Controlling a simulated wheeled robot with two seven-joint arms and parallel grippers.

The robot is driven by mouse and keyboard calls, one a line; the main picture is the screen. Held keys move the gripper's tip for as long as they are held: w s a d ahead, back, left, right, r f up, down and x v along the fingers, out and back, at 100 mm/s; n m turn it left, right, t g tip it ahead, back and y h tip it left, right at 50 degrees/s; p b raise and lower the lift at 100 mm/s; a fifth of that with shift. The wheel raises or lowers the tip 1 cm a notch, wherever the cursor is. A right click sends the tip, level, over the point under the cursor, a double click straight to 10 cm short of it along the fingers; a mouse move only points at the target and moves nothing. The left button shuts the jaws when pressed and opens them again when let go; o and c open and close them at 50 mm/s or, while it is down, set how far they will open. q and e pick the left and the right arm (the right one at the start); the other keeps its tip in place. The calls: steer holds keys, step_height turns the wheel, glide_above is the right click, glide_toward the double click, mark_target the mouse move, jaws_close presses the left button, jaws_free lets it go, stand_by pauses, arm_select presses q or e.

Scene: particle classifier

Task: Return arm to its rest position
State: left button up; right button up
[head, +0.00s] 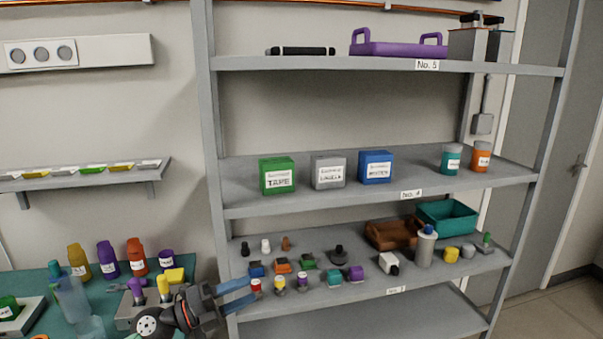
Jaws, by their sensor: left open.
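My left gripper (245,293) shows at the bottom, left of centre, with its blue fingers pointing right. It is open, and I see nothing held between the fingers. The fingertips are in front of the left end of the lower shelf, close in the picture to a small red-and-white item (256,286). I cannot tell whether they touch it. My left arm comes in from the bottom edge and hides part of the table and the shelf post. My right gripper is not in view.
A grey shelf unit (370,200) fills the middle and right. Its lower shelf holds several small items, a brown crate (385,240) and a teal bin (440,222). A green-topped table (30,283) with several bottles stands left. A wall ledge (150,175) is above it. Floor shows at far right.

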arm_select(q)
steer(key=s+a+f+n+t+y, duration=0.35)
steer(key=a+f+n+y, duration=0.3)
steer(key=n+y, duration=0.55)
steer(key=s+a+f+n+t+y, duration=0.2)
steer(key=a+f+n+t+y, duration=0.45)
steer(key=n, duration=0.95)
steer(key=s+d+f+n+g, duration=0.2)
steer(key=s+f+g, duration=0.6)
steer(key=s, duration=0.4)
steer(key=s+d+f+n+g, duration=0.1)
steer(key=s+d+f+g, duration=0.2)
steer(key=s+f+g, duration=0.6)
steer(key=s+d+f, duration=0.1)
steer(key=s+f, duration=0.1)
steer(key=f, duration=1)
steer(key=s+d+f, duration=0.1)
steer(key=s+f, duration=0.2)
steer(key=f, duration=0.8)
steer(key=s+d+f+h, duration=0.1)
steer(key=s+d+f, duration=0.1)
steer(key=f, duration=1)
steer(key=shift+s+f, duration=0.3)
steer(key=shift+s, duration=0.1)
